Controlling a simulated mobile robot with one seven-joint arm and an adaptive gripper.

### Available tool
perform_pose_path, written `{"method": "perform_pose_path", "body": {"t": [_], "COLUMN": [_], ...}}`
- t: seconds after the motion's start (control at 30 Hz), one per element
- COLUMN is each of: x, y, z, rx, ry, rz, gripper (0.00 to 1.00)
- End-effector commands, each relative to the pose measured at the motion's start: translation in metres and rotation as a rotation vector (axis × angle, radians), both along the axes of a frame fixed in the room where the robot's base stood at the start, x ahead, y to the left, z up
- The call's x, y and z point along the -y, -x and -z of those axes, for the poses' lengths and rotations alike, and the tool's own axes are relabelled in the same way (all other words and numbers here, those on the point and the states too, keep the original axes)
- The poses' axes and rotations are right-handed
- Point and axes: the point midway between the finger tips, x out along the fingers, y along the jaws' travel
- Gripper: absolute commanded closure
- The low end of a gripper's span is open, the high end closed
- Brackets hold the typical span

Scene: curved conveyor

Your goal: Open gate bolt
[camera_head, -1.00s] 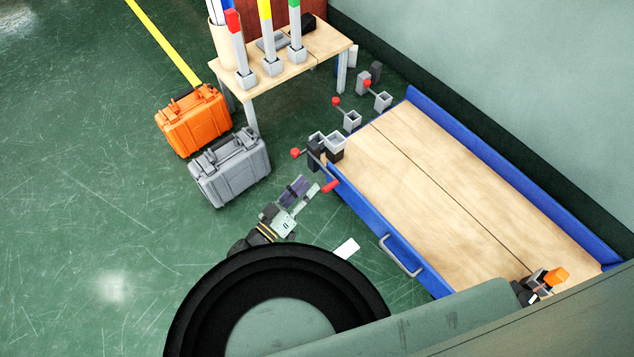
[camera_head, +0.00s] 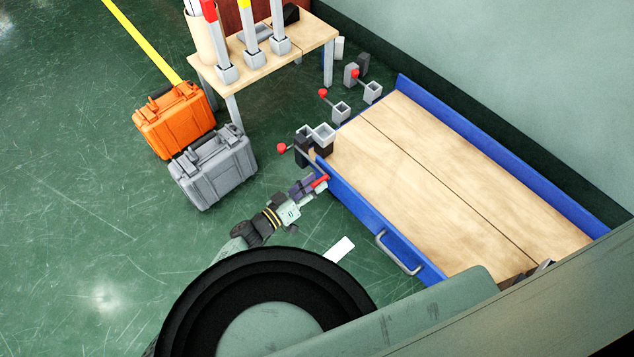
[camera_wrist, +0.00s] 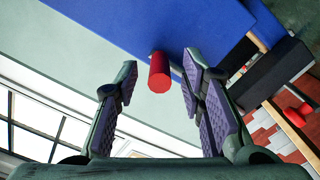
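The red cylindrical bolt handle (camera_head: 320,182) is at the near left end of the blue-sided conveyor section (camera_head: 350,212). My gripper (camera_head: 309,185) is right at this handle in the head view. In the wrist view my gripper (camera_wrist: 160,78) is open, with purple-padded fingers to either side of the red handle (camera_wrist: 159,73). The handle lies between the fingertips in the picture, with visible gaps on both sides, in front of the blue panel (camera_wrist: 165,25). Whether it is deep enough between the pads is hard to tell.
Several grey square sockets, one (camera_head: 341,110) beside a red-knobbed lever (camera_head: 323,94), stand at the conveyor's far end. A grey case (camera_head: 214,170) and an orange case (camera_head: 175,120) stand left. A wooden table (camera_head: 265,62) is behind.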

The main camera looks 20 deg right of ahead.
Motion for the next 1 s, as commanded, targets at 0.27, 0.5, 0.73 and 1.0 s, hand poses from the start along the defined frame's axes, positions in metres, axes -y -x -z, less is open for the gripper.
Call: {"method": "perform_pose_path", "body": {"t": [0.27,0.5,0.73,1.0], "x": [0.0122,0.012,0.0121,0.0119], "y": [-0.0042,-0.004,-0.004,-0.004], "z": [0.0003,0.0003,0.0002,0.0003], "rx": [0.0,0.0,0.0,0.0], "ry": [-0.001,-0.001,0.0,-0.001], "rz": [0.0,-0.001,0.0,-0.001], "gripper": [0.64,0.68,0.84,1.0]}}
